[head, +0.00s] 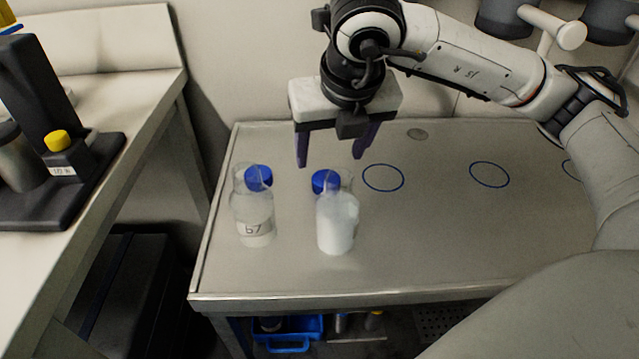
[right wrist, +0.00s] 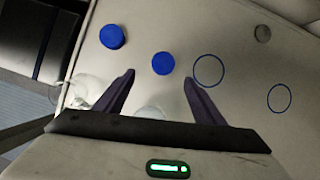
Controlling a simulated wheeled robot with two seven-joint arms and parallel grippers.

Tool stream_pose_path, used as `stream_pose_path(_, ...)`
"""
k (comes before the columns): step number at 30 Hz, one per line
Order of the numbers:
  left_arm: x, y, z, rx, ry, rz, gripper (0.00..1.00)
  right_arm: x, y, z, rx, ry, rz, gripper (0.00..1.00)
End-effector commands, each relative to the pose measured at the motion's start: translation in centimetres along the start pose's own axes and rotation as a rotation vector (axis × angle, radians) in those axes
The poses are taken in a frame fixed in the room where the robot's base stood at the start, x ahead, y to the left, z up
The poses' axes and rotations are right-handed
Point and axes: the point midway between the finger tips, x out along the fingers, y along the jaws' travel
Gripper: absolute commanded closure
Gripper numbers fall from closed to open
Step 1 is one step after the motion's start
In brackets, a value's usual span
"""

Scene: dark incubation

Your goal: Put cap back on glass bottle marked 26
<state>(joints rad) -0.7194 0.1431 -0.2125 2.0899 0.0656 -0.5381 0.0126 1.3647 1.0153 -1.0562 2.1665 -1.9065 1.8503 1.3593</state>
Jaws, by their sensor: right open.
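Two clear glass bottles stand upright on the grey table in the head view. The left bottle (head: 254,218) has a label that looks like "67"; the right bottle (head: 336,225) holds whitish content and shows no readable number. A blue cap (head: 258,178) shows at the left bottle's neck, and another blue cap (head: 325,181) at the right bottle's upper left. The right wrist view shows the left cap (right wrist: 113,36) and the right cap (right wrist: 162,63). My right gripper (head: 330,160) is open and empty, pointing down above the right cap.
Blue circles (head: 384,191) and (head: 489,187) mark bare spots on the table (head: 440,240). The table's right side is clear. A side bench (head: 100,150) at left carries a black stand (head: 60,200). A blue bin (head: 288,335) sits below the table.

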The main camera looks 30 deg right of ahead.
Motion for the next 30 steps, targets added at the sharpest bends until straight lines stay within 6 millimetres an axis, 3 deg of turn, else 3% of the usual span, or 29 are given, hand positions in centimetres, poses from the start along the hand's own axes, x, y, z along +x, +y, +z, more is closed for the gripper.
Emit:
stream_pose_path(8, -0.2, 0.1, -0.3, 0.0, 0.008, 0.002, 0.69, 0.2, 0.0, 0.0, 0.0, 0.001, 0.0, 0.37)
stream_pose_path(18, 0.2, 0.1, 0.2, -0.005, 0.008, 0.003, 0.69, 4.7, -0.1, 0.0, 0.001, 0.001, -0.001, 0.37)
stream_pose_path(30, 0.1, 0.1, 0.3, -0.007, 0.007, 0.004, 0.69, 5.2, -0.1, 0.1, 0.0, 0.001, 0.0, 0.37)
